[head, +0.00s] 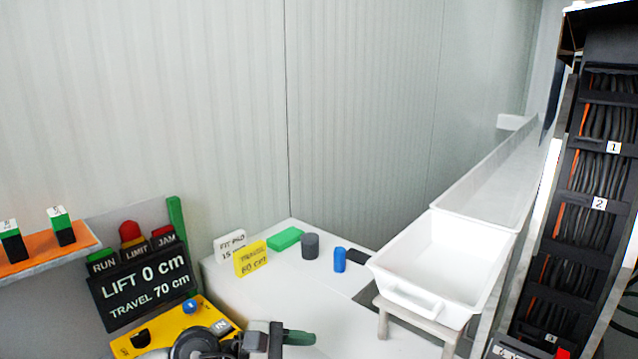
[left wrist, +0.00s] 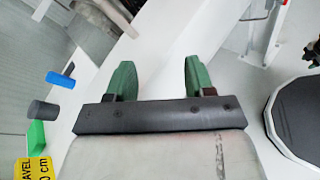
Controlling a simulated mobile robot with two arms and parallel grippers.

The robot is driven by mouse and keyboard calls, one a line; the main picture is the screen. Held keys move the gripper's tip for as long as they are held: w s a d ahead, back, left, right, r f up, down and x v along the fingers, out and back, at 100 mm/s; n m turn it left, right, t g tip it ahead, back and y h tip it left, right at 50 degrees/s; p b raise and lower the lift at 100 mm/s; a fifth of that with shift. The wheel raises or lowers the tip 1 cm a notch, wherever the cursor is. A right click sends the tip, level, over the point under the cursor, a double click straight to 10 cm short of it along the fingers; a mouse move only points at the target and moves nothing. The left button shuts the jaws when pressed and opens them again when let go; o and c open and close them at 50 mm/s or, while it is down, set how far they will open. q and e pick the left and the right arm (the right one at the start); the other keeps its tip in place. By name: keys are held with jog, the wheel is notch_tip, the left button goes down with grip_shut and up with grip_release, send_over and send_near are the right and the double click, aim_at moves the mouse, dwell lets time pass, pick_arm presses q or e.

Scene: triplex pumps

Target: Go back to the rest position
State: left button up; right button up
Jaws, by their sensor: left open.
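My left gripper (head: 298,338) shows at the bottom middle of the head view, above the front of the white table, with one green finger visible. In the left wrist view its two green fingers (left wrist: 157,80) stand apart with nothing between them. The left gripper is open and empty. A blue cylinder (left wrist: 60,79), a dark grey cylinder (left wrist: 42,109) and a green block (left wrist: 37,135) lie to its left in that view, clear of the fingers. My right gripper is in neither view.
A white tray (head: 402,297) stands on a support at the right of the white table (head: 225,277). A yellow sign (head: 251,259) and a white sign (head: 230,246) stand at the table's left. A LIFT/TRAVEL display (head: 140,288) and a yellow panel (head: 160,327) are at the lower left.

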pick_arm(q)
notch_tip(320, 180, up, 6)
jog(key=s+a+n+t+h, duration=0.1)
jog(key=n+t+h, duration=0.1)
jog(key=n+t, duration=1.4)
jog(key=s+a+f+n+g+y, duration=0.2)
jog(key=a+f+n+y, duration=0.55)
jog(key=n, duration=0.75)
jog(key=s+a+f+n+g+y, duration=0.25)
jog(key=a+f+n+y, duration=0.5)
jog(key=n, duration=0.75)
jog(key=s+a+f+n+g, duration=0.1)
jog(key=s+f+n+g, duration=0.25)
jog(key=s, duration=0.25)
jog(key=s+f+n+g+y, duration=0.1)
jog(key=s+f+n+g, duration=0.25)
jog(key=s, duration=0.35)
jog(key=s+a+f+n+g, duration=0.1)
jog(key=s+f+n+g, duration=0.1)
jog(key=s+f+g, duration=0.3)
notch_tip(320, 180, down, 23)
jog(key=s, duration=0.1)
jog(key=s+a+f+g, duration=0.1)
jog(key=s+a+f, duration=0.1)
jog(key=s+f, duration=1.4)
jog(key=shift+s+a+f+m, duration=0.25)
jog(key=shift+s+a+m, duration=0.05)
jog(key=shift+s+a, duration=0.1)
jog(key=shift+g, duration=0.25)
